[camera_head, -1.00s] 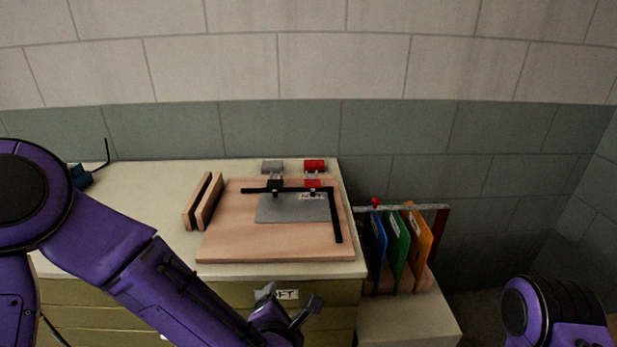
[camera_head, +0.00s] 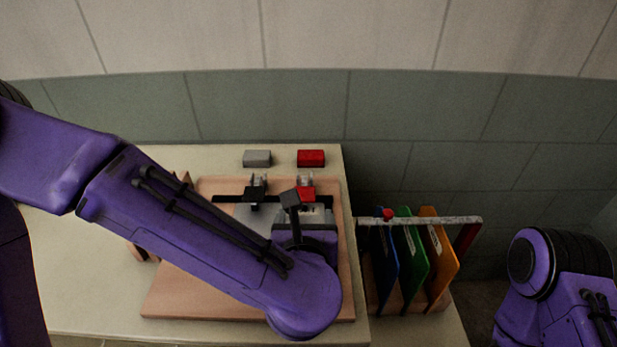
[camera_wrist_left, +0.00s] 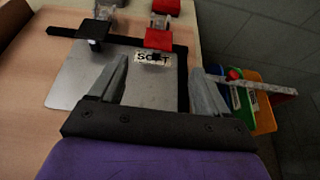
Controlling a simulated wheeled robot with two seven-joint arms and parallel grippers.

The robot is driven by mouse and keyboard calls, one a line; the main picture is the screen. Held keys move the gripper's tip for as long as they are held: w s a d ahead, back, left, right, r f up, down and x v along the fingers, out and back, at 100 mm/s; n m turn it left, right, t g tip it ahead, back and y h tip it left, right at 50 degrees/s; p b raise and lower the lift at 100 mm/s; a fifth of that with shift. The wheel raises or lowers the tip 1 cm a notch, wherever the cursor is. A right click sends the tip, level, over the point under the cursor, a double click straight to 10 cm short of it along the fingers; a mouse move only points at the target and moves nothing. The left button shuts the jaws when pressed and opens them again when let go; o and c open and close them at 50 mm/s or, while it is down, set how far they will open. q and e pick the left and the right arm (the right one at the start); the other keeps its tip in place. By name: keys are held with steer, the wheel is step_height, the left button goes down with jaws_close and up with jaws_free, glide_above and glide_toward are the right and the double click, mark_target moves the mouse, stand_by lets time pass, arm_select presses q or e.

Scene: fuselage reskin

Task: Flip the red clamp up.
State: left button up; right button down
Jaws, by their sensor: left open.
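The red clamp has a red handle block (camera_head: 311,158) at the table's back edge and a red pad (camera_head: 306,194) over the black frame at the plate's far edge. In the left wrist view its red pad (camera_wrist_left: 158,39) is just beyond my fingertips, and its handle is cut by the top edge. My left gripper (camera_wrist_left: 160,66) is open and empty, its two grey fingers above the grey metal plate (camera_wrist_left: 80,75), pointing towards the red clamp and apart from it. In the head view my left arm hides much of the plate. My right gripper is out of view.
A grey-handled clamp (camera_head: 257,158) with a black pad stands left of the red one. A wooden board (camera_head: 200,300) lies under the plate. A rack with blue, green and orange panels (camera_head: 413,250) stands at the right. The table's left part (camera_head: 80,270) is clear.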

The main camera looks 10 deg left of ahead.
mark_target(305, 195)
arm_select(q)
steer(key=shift+w, duration=0.45)
steer(key=p+x, duration=0.1)
steer(key=x, duration=0.8)
steer(key=shift+w+a+p, duration=0.1)
steer(key=shift+a+p, duration=0.15)
steer(key=shift+p, duration=0.15)
steer(key=shift+f, duration=0.1)
steer(key=c, duration=1.4)
steer(key=r+g+p, duration=0.1)
steer(key=g+p, duration=0.1)
steer(key=p, duration=0.2)
steer(key=w+r+g+p, duration=0.1)
steer(key=r+p, duration=0.1)
steer(key=p, duration=0.1)
steer(key=shift+w+a+r+g+h+p, duration=0.1)
steer(key=shift+r+g+h+p, duration=0.05)
steer(key=shift+g+h+p, duration=0.25)
steer(key=shift+w+r+g, duration=0.1)
steer(key=shift+w+g, duration=0.05)
steer(key=shift+g, duration=0.15)
steer(key=shift+w+a+r+b, duration=0.15)
steer(key=shift+w+r, duration=0.4)
steer(key=shift+w, duration=0.1)
steer(key=shift+w+a+r+b, duration=0.15)
steer(key=shift+w+r, duration=0.45)
steer(key=shift+w, duration=0.05)
